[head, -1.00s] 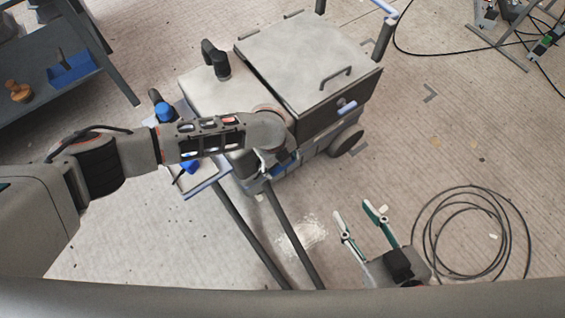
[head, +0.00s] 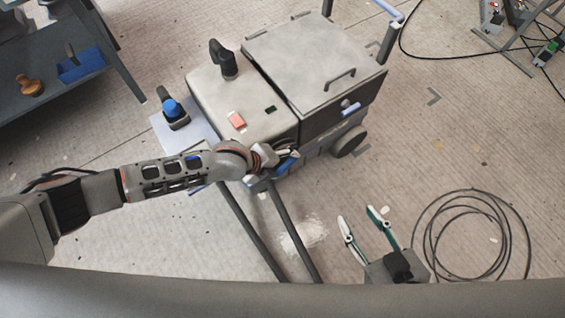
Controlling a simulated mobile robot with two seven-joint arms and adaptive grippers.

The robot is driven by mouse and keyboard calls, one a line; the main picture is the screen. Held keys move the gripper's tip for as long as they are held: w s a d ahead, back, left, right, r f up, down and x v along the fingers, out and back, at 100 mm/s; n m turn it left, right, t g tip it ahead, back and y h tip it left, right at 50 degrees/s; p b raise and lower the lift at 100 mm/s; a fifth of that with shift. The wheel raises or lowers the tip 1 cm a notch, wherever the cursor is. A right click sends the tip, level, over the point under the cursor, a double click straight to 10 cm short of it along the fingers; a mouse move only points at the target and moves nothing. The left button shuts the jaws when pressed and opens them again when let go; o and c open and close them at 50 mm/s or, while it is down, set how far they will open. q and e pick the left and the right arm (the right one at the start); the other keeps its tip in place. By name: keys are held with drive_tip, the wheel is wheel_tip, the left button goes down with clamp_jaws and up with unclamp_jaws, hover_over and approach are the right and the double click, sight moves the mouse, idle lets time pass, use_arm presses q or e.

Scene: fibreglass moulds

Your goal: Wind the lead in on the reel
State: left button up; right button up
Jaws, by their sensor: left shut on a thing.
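A black lead lies in loose loops on the floor at the right; its outer loop (head: 530,250) is clear of both grippers. A wheeled grey machine (head: 315,60) stands at the centre. My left gripper (head: 287,163) is at the machine's near lower side, shut on a small part there. The gripper and wrist hide most of that part, and I cannot make out its shape. No reel can be clearly told apart; the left wrist covers part of that side. My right gripper (head: 357,217) is open and empty above the floor, left of the loops.
A dark shelf unit (head: 110,40) is at upper left. Another black cable (head: 440,58) and a metal stand (head: 515,45) are at upper right.

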use_arm(q)
drive_tip(key=shift+s, duration=0.1)
drive_tip(key=o, duration=1.6)
drive_tip(key=v, duration=1.2)
